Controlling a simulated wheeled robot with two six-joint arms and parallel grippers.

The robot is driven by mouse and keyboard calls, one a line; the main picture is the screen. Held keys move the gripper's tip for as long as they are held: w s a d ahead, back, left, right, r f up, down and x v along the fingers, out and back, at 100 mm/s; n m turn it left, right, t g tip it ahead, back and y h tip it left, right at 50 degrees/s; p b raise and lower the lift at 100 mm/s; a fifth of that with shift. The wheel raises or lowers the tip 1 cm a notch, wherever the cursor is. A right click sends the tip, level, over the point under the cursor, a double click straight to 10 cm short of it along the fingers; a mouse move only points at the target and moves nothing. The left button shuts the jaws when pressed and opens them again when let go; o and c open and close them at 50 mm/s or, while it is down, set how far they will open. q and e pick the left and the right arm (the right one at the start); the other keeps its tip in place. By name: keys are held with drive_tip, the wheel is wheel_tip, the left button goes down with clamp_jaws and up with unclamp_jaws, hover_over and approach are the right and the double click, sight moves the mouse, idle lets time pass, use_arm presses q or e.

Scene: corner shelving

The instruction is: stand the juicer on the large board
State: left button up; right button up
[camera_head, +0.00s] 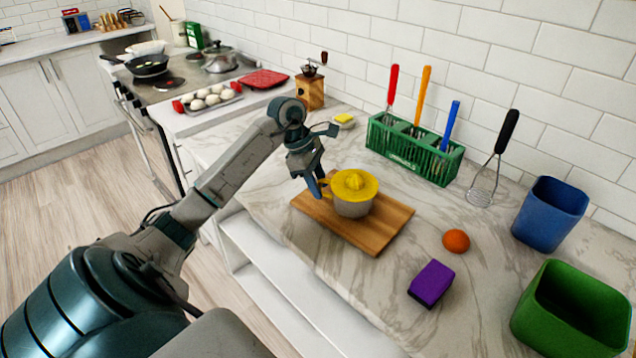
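The juicer (352,197), with a yellow ribbed top and a grey bowl, stands upright on the wooden board (378,228) on the marble counter. Its yellow handle points left. My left gripper (318,186) comes down from above at the handle, with its fingertips at or touching it. The fingers overlap in this view, so I cannot tell whether they are closed on the handle. My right gripper is not in view.
Blue (549,214) and green (572,310) bins stand at the right. A coffee grinder (310,88) and egg tray (208,100) are further back.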

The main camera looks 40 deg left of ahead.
use_arm(q)
drive_tip(key=shift+r, duration=0.2)
drive_tip(key=shift+a+r, duration=0.2)
drive_tip(key=shift+r, duration=0.1)
drive_tip(key=b+v, duration=0.2)
drive_tip(key=v, duration=0.9)
